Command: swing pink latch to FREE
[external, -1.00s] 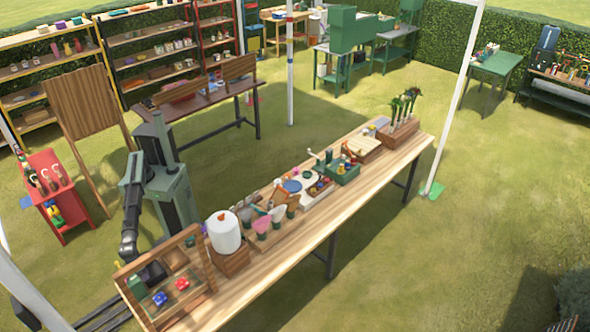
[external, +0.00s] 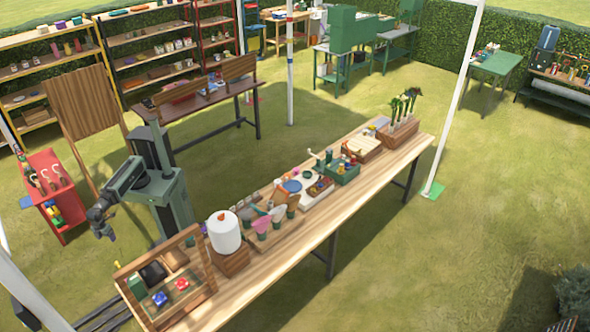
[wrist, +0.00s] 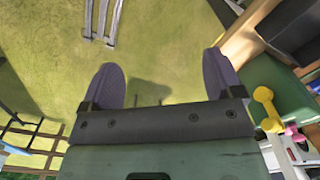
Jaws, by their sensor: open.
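My gripper (wrist: 160,98) is open and empty, its two purple-grey fingers spread over the grass in the wrist view. In the external view my gripper (external: 104,229) hangs left of the work table, apart from it. At the right edge of the wrist view a small pink knob-like part (wrist: 293,131) shows beside a yellow one (wrist: 265,96); I cannot tell whether it is the pink latch. I cannot make out a latch or a FREE mark in the external view.
A wooden tray (external: 205,262) at the table's near end holds blue and red pieces. A white cylinder (external: 225,235) stands behind it. A red cart (external: 52,185) stands left of my arm. Grass is clear beneath my gripper.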

